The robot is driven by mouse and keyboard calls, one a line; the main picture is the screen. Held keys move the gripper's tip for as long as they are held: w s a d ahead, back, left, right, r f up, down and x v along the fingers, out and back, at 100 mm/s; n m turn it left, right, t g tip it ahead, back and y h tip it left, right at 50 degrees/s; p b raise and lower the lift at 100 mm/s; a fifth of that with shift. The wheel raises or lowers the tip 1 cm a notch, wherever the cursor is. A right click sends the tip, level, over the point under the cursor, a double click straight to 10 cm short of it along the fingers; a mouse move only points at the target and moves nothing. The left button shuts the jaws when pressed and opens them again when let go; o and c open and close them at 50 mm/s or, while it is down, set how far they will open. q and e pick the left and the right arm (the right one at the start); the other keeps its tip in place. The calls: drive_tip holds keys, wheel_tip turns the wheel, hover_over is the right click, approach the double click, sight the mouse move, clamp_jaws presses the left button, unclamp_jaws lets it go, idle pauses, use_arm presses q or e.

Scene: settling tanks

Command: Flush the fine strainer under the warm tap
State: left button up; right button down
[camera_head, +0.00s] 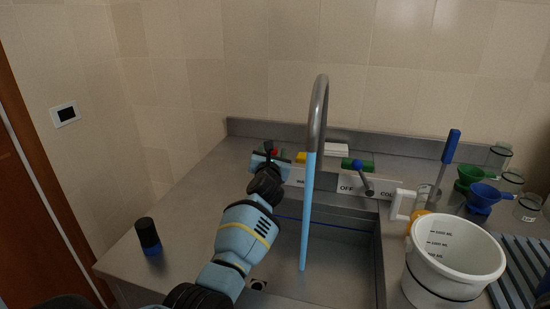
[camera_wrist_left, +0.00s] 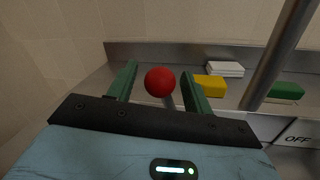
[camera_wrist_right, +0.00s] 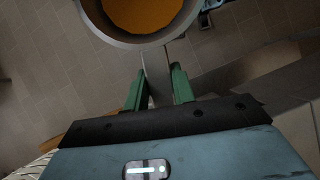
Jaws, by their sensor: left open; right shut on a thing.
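A tall grey gooseneck tap (camera_head: 318,110) runs a blue stream (camera_head: 307,210) into the steel sink (camera_head: 345,250). A red knob (camera_wrist_left: 160,82) stands between the open fingers of my left gripper (camera_wrist_left: 157,88); I cannot tell if they touch it. My left gripper (camera_head: 268,162) is at the sink's back left in the head view. A lever with a blue knob (camera_head: 357,164) stands right of the tap. My right gripper (camera_wrist_right: 157,88) is shut on the flat grey handle of a round grey-rimmed vessel (camera_wrist_right: 98,22) with orange inside, possibly the strainer. It is not clear in the head view.
A white measuring jug (camera_head: 450,260) stands right of the sink. Behind it are a green funnel (camera_head: 470,176), a blue funnel (camera_head: 484,196), glasses and a blue-handled brush (camera_head: 451,146). A ribbed rack (camera_head: 525,265) is at far right. A black-and-blue bottle (camera_head: 148,236) stands left.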

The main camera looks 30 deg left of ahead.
drive_tip(key=shift+t, duration=0.8)
drive_tip(key=r+p, duration=0.1)
drive_tip(key=r, duration=0.1)
drive_tip(key=r+p, duration=0.1)
drive_tip(key=r, duration=0.2)
drive_tip(key=w+r+p, duration=0.1)
drive_tip(key=r, duration=0.2)
drive_tip(key=shift+r, duration=0.2)
use_arm(q)
drive_tip(key=v, duration=1.2)
drive_tip(key=shift+p, duration=0.35)
use_arm(e)
drive_tip(key=shift+r, duration=0.25)
use_arm(q)
drive_tip(key=shift+w+d, duration=0.1)
